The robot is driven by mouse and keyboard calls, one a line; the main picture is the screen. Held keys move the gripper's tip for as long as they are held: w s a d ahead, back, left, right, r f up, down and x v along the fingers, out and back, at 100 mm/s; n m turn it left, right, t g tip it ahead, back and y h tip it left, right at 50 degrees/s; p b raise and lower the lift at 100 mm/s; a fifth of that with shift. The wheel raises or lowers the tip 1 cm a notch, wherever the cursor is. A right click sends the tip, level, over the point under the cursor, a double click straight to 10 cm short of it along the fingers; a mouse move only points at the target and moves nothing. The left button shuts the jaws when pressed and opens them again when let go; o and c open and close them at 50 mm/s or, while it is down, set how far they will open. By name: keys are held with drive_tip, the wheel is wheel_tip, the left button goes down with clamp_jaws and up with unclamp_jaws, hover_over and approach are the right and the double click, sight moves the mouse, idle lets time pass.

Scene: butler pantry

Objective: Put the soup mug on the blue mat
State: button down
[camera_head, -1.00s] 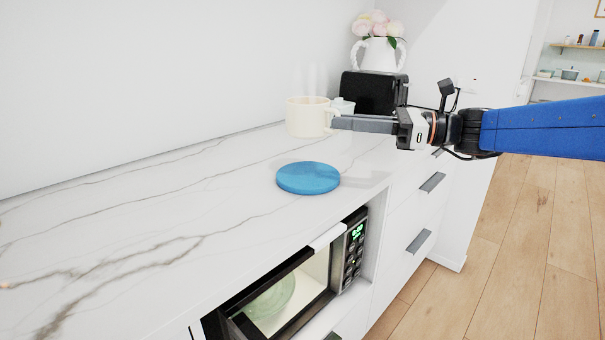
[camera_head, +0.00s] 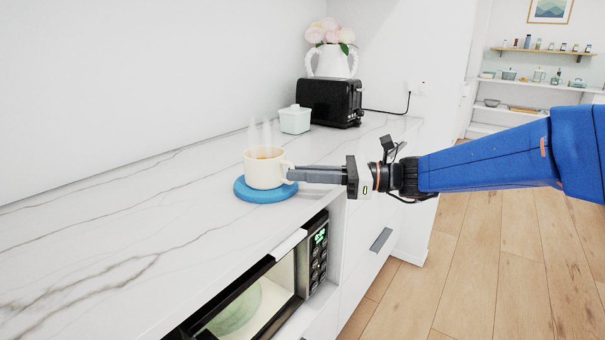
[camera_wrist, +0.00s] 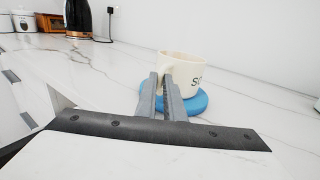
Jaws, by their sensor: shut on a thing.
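The cream soup mug (camera_head: 263,171) is upright, with orange soup inside and steam above it. It stands over the round blue mat (camera_head: 250,196) on the marble counter, and its base looks level with the mat top; I cannot tell for sure whether they touch. My gripper (camera_head: 290,174) reaches in from the right and is shut on the mug's handle. In the wrist view the two grey fingers (camera_wrist: 160,97) are at the handle of the mug (camera_wrist: 187,72), which bears dark letters, partly cut from view. The blue mat (camera_wrist: 197,104) shows beneath it.
A lidded pale box (camera_head: 295,120), a black toaster (camera_head: 330,102) and a white vase with flowers (camera_head: 331,62) stand at the back. An open microwave (camera_head: 318,255) is below the counter front. The counter's left side (camera_head: 100,235) is clear.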

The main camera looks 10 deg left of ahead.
drive_tip(key=c, duration=1.9)
unclamp_jaws()
drive_tip(key=shift+o, duration=0.2)
drive_tip(key=shift+r, duration=0.1)
drive_tip(key=w+d, duration=0.1)
drive_tip(key=d, duration=1.1)
drive_tip(key=shift+w, duration=0.25)
